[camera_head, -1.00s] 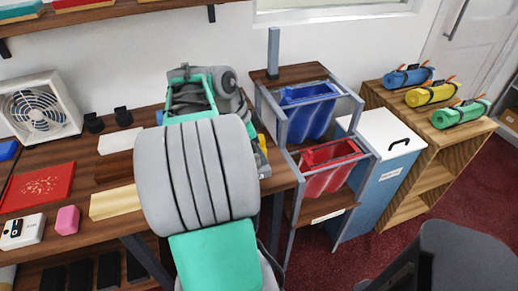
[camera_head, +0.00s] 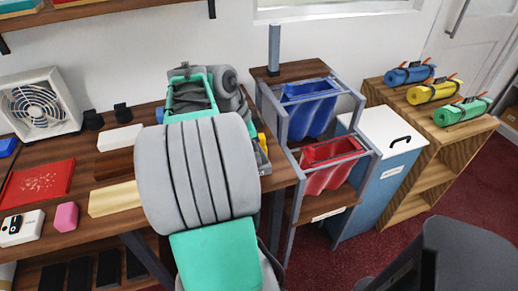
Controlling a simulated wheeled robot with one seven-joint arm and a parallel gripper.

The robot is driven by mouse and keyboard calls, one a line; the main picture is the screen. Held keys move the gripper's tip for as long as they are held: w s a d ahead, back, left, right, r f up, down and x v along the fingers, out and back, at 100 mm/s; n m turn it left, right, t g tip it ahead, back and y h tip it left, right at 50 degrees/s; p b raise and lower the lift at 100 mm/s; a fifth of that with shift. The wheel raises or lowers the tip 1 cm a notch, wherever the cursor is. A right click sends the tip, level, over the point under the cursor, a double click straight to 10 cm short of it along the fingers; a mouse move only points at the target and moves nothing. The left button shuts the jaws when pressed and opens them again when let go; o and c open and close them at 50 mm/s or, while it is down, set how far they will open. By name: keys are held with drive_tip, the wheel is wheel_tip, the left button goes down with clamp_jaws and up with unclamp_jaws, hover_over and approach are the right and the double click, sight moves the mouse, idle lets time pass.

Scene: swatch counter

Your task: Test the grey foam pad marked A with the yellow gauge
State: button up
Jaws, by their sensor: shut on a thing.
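My arm covers the right part of the wooden counter, and my gripper is hidden behind its links. A small yellow piece (camera_head: 262,142) shows at the right edge of my arm, above the counter's right end. I cannot tell whether it is the yellow gauge. A grey edge (camera_head: 264,160) shows just below it, partly hidden by my arm. I cannot make out the grey foam pad marked A in this view.
On the counter (camera_head: 88,151) lie a white block (camera_head: 120,138), a dark wood block (camera_head: 113,166), a pale block (camera_head: 116,199), a pink block (camera_head: 66,216) and a red tray (camera_head: 38,184). A fan (camera_head: 40,103) stands behind.

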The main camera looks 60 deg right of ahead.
sight(261, 136)
drive_tip(key=shift+f+b, duration=0.4)
drive_tip(key=shift+f, duration=0.1)
idle(1.2)
wheel_tip(261, 136, up, 7)
drive_tip(key=p, duration=0.6)
